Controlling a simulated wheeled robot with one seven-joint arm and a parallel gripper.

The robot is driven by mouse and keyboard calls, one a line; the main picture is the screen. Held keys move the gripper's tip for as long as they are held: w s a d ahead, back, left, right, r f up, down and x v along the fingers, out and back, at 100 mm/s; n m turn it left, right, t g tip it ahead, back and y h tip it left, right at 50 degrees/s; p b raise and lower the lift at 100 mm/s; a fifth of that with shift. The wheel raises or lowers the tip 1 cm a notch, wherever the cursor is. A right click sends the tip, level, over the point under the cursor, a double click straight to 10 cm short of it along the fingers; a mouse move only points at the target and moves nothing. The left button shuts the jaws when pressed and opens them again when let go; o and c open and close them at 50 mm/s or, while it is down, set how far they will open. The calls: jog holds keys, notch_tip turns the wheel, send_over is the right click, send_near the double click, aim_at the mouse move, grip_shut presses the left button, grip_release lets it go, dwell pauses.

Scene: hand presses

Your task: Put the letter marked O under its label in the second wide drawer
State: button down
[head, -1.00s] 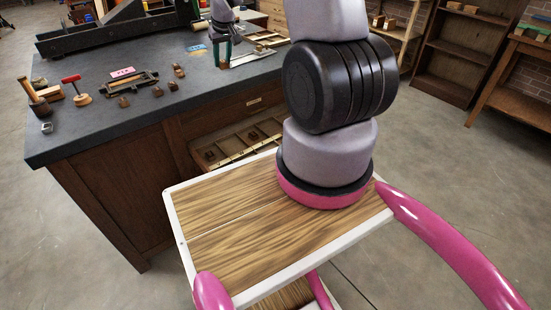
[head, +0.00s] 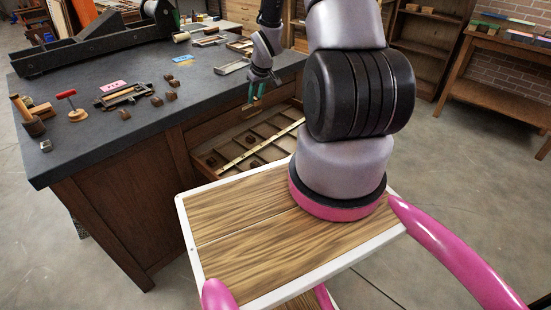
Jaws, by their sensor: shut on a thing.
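My gripper (head: 254,103) has greenish fingers pointing down, past the bench's edge and above the open drawer. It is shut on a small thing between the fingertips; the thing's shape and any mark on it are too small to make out. The open drawer (head: 222,165) is a wide wooden one with compartments and a pale strip across it. A few small dark blocks lie in its left compartments. Labels cannot be read. Several small brown letter blocks (head: 157,100) stand on the bench top, their marks unreadable.
The dark bench top (head: 210,100) holds a pink card (head: 113,85), a metal frame (head: 122,96), a blue card (head: 183,58), a red-handled tool (head: 70,104) and a large press (head: 100,45). My own wooden-topped base is close in front of the drawer.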

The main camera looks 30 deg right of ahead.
jog(key=n, duration=0.2)
send_over(272, 155)
jog(key=s, duration=0.1)
notch_tip(272, 155, down, 15)
jog(key=shift+y, duration=0.4)
jog(key=f, duration=0.6)
jog(key=shift+s+d, duration=0.1)
jog(key=shift+d, duration=0.15)
jog(key=shift+f, duration=2.15)
jog(key=shift+f, duration=0.2)
jog(key=c, duration=0.5)
grip_release()
jog(key=shift+c, duration=0.2)
jog(key=shift+r, duration=0.1)
jog(key=v, duration=1.2)
jog(key=shift+r, duration=0.2)
